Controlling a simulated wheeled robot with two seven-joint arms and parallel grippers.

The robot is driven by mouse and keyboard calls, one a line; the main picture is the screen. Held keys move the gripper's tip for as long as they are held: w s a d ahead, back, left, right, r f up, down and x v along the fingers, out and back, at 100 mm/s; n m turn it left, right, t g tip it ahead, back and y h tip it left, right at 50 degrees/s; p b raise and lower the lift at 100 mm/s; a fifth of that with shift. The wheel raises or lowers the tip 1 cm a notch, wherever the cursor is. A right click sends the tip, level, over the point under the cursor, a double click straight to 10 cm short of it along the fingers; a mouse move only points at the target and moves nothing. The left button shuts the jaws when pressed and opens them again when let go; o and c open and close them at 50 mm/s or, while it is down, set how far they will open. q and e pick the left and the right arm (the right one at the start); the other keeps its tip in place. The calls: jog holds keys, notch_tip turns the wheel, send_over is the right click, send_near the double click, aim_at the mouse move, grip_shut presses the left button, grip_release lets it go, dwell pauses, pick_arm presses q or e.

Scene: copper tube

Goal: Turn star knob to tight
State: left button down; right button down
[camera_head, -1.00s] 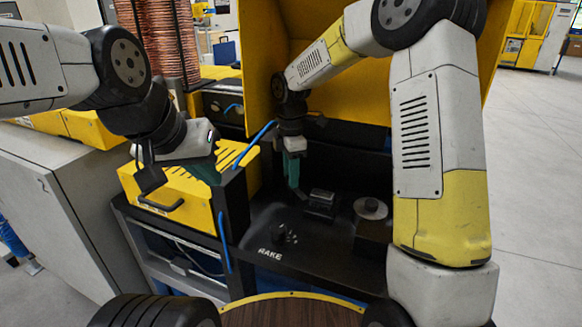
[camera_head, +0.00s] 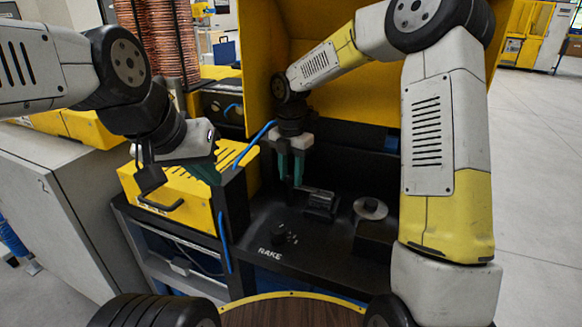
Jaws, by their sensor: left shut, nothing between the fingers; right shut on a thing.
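My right gripper (camera_head: 291,178) reaches down inside the black and yellow machine, its two green fingers pointing at the dark panel. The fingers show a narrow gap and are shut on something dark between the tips. It is too small and dark to make out its shape, but it fits the star knob. My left gripper (camera_head: 206,172) hangs over the yellow box at the left, shut and empty, its fingers partly hidden.
A black knob (camera_head: 279,231) sits on the panel near white lettering. A black block (camera_head: 320,203) and a round metal disc (camera_head: 370,208) lie to the right of the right gripper. The yellow box (camera_head: 170,197) with a handle stands left.

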jog(key=shift+w+r, duration=0.1)
dwell(0.3)
jog(key=c, duration=1)
grip_release()
jog(key=shift+o, duration=0.2)
